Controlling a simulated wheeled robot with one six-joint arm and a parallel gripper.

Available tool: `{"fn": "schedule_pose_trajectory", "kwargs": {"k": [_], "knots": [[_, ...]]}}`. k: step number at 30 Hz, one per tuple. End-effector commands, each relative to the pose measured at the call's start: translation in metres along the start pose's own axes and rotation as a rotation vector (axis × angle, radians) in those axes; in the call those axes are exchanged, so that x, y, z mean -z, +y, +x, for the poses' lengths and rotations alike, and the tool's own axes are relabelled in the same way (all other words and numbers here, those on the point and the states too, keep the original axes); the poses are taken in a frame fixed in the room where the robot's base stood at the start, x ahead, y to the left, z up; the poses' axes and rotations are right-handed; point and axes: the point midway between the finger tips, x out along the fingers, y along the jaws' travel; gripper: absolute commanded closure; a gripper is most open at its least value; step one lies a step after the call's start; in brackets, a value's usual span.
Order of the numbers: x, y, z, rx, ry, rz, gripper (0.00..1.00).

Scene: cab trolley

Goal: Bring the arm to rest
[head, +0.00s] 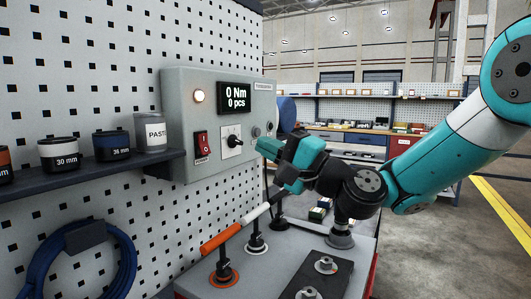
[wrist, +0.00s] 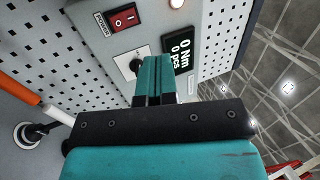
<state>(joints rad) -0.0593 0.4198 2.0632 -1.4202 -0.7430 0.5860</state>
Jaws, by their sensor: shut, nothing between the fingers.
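My gripper (head: 268,149) is shut and empty. In the head view its teal fingers point left at the grey control box (head: 178,100), close to the rotary knob (head: 233,141). In the wrist view the fingers (wrist: 154,70) reach toward the knob plate (wrist: 124,63) and hide part of it. I cannot tell whether the fingertips touch the box. The box has a red rocker switch (head: 202,145), a lit lamp (head: 199,96) and a display (head: 235,97) reading 0 Nm and 0 pcs. My teal and white arm comes in from the right.
A shelf (head: 90,170) with several jars runs along the pegboard, left of the box. A blue cable coil (head: 125,262) hangs below. A trolley top (head: 270,255) under my arm carries an orange and white tool (head: 222,236) on stands and a dark plate (head: 318,275). Open floor lies right.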

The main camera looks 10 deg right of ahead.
Motion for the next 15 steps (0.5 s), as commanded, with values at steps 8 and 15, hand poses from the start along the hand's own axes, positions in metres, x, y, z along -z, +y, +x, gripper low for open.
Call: {"fn": "schedule_pose_trajectory", "kwargs": {"k": [8, 15], "knots": [[-0.093, 0.024, -0.029, -0.366, -0.33, -0.369, 1.0], [-0.159, 0.063, -0.158, -0.907, -0.794, -0.716, 1.0]]}}
